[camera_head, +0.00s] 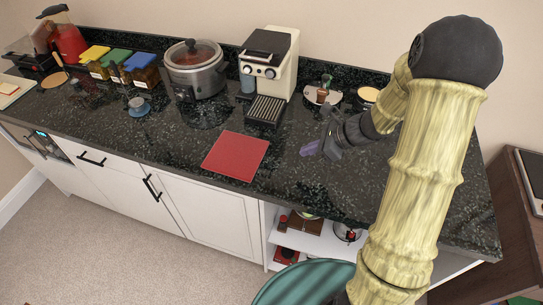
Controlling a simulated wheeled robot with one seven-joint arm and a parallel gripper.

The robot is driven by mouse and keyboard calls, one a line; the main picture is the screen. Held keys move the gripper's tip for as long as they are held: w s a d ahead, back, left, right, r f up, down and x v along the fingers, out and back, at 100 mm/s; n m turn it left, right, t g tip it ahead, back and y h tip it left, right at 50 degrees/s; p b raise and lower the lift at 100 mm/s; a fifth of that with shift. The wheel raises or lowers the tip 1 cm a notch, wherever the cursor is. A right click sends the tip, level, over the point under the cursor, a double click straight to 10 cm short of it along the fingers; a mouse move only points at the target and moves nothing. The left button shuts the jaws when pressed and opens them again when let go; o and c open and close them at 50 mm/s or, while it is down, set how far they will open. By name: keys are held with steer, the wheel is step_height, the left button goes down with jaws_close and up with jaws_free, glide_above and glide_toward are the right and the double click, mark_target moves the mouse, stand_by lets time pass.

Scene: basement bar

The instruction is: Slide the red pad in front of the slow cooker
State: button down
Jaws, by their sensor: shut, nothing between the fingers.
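A flat red square pad (236,155) lies on the dark speckled counter near its front edge, in front of the coffee machine and to the right of the slow cooker. The slow cooker (195,72) is a round grey pot with a clear lid, standing toward the back of the counter. My gripper (312,149) is to the right of the pad, low over the counter and apart from the pad. Its fingers are shut and hold nothing. Whether the fingertips touch the counter I cannot tell.
A cream coffee machine (270,58) stands behind the pad, with its drip tray (265,109) toward it. A small blue-grey item (139,107) sits front-left of the cooker. Jars with coloured lids (116,64) stand further left. The counter (190,135) between pad and cooker is clear.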

mark_target(262, 160)
steer(key=x, duration=1)
steer(key=shift+a, duration=0.1)
steer(key=a, duration=0.2)
steer(key=w+a+p, duration=0.1)
steer(key=shift+w+a, duration=0.2)
steer(key=shift+a, duration=0.2)
steer(key=shift+w, duration=0.15)
